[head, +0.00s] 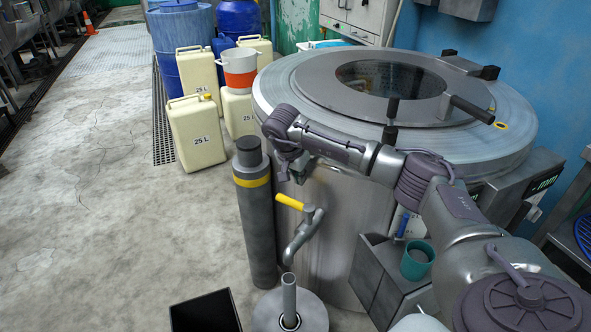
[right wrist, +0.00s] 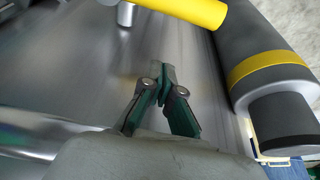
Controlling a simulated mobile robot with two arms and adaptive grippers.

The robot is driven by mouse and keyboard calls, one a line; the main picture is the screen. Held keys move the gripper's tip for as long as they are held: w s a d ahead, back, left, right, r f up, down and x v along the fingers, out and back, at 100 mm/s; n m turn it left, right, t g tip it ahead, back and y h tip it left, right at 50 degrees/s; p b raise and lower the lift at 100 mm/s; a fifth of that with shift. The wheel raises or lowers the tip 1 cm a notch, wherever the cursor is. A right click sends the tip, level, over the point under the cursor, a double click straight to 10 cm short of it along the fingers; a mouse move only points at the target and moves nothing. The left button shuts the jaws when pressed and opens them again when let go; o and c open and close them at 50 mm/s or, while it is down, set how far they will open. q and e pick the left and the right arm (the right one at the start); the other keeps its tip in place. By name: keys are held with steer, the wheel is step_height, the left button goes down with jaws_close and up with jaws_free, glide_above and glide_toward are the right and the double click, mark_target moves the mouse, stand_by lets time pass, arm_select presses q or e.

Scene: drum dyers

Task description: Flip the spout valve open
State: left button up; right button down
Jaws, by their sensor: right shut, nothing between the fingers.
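The spout valve has a yellow lever (head: 289,202) on top of a bent grey metal spout (head: 301,240) at the front of the steel drum (head: 345,225). In the head view the lever points left, toward the dark post. My right gripper (head: 284,176) is just above the lever, partly hidden under its own wrist. In the right wrist view its fingers (right wrist: 163,78) are closed together and empty. The yellow lever (right wrist: 185,12) shows at the top of that view, apart from the fingertips. My left gripper is not in view.
A dark post (head: 257,225) with a yellow band stands close left of the spout. A pipe on a round base (head: 289,300) and a black bin (head: 205,312) are below. A teal cup (head: 417,260) is at right. Cream canisters (head: 196,133) stand behind; left floor is clear.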

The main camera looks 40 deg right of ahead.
mark_target(293, 204)
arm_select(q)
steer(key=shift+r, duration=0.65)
arm_select(e)
steer(key=shift+s+a+f, duration=0.35)
steer(key=shift+a+f, duration=0.2)
steer(key=shift+a, duration=0.25)
steer(key=shift+s+a+f, duration=0.3)
steer(key=shift+a+f, duration=0.2)
steer(key=shift+a, duration=0.3)
steer(key=shift+a, duration=0.1)
